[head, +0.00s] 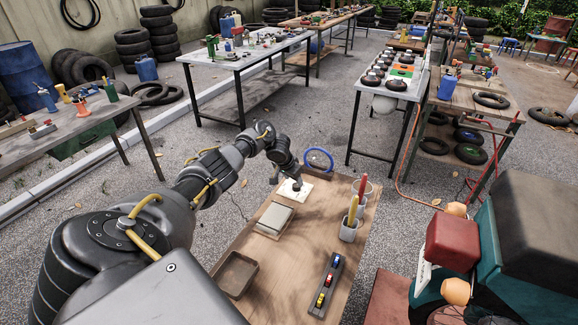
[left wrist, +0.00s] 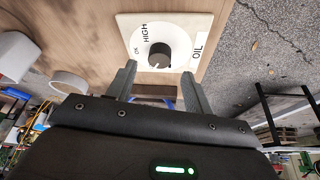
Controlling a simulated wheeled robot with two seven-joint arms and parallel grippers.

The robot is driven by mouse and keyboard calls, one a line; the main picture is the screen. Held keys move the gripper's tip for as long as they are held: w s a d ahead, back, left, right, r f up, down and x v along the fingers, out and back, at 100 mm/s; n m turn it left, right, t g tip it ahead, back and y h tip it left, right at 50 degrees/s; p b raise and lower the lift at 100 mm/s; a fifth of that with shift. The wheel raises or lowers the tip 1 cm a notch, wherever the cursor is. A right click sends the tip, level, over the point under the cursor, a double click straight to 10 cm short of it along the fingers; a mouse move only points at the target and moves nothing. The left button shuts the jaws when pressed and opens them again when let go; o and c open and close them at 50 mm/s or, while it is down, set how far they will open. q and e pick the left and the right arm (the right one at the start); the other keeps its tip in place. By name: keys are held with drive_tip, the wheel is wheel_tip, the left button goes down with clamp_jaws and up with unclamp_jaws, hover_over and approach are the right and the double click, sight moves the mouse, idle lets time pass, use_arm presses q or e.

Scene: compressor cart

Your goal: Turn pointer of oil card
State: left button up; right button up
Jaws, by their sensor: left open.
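The oil card (head: 311,193) lies at the far end of the wooden cart top in the head view. It also shows in the left wrist view (left wrist: 201,22) as a white square marked OIL, with HIGH and OK printed on its round dial. Its dark round pointer knob (left wrist: 160,55) sits in the dial's middle and bears a small light mark. My left gripper (left wrist: 158,88) is open, its two fingers apart, with the knob showing beyond and between the fingertips. In the head view my left gripper (head: 287,176) is over the card. My right gripper is out of view.
On the cart top are a grey flat box (head: 273,218), a brown tray (head: 236,273), a dark strip with coloured parts (head: 326,285) and a cup with handled tools (head: 349,231). A blue ring (head: 319,152) stands beyond the card. A teal machine (head: 482,245) is at right.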

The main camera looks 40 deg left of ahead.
use_arm(q)
drive_tip(key=v, duration=0.6)
drive_tip(key=shift+s+r, duration=0.25)
